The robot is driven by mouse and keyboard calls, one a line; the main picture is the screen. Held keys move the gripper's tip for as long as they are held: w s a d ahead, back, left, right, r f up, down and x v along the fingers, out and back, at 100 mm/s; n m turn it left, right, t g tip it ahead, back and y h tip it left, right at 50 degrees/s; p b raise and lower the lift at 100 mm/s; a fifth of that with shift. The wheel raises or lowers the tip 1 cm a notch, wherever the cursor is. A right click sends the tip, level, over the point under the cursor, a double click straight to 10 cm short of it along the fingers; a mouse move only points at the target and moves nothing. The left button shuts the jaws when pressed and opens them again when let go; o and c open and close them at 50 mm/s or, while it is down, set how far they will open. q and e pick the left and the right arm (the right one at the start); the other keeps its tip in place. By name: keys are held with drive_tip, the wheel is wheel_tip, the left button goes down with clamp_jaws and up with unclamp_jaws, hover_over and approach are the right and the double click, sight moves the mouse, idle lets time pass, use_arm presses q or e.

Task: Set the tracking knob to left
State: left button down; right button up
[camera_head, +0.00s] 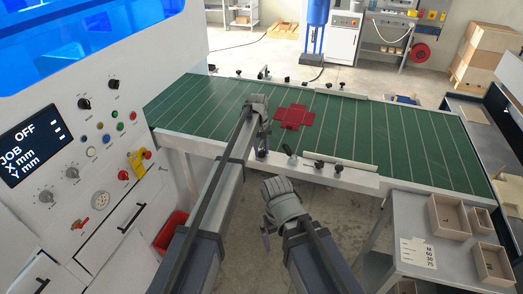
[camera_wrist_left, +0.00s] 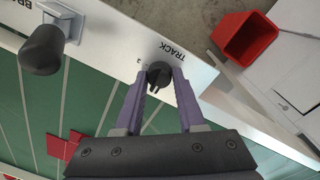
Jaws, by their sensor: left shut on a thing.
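The tracking knob (camera_wrist_left: 159,74) is small and black and sits on the white conveyor rail beside the printed word TRACK in the left wrist view. The purple fingers of my left gripper (camera_wrist_left: 160,85) are shut on it, one on each side. Part of the knob's dark pointer shows between the fingers; its exact setting is hard to read. In the head view my left gripper (camera_head: 262,130) is at the near edge of the green conveyor, and I cannot make out the knob there. My right gripper (camera_head: 266,238) hangs apart from the conveyor; its jaws do not show clearly.
A black-handled brake lever (camera_wrist_left: 42,48) stands on the same rail. A red flat blank (camera_head: 293,116) lies on the green conveyor (camera_head: 375,132). A red bin (camera_head: 170,230) is on the floor. The control panel is at left; a grey table (camera_head: 418,218) with trays is at right.

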idle(0.4)
use_arm(q)
drive_tip(key=c, duration=0.5)
unclamp_jaws()
drive_tip(key=shift+r, duration=0.2)
drive_tip(key=r+p, duration=0.7)
drive_tip(key=p, duration=0.1)
drive_tip(key=shift+s+a+r, duration=0.1)
drive_tip(key=shift+a+r, duration=0.15)
drive_tip(key=shift+f+b, duration=0.25)
drive_tip(key=shift+b, duration=0.05)
drive_tip(key=f+b, duration=0.7)
drive_tip(key=shift+d+f, duration=0.25)
drive_tip(key=shift+r, duration=0.1)
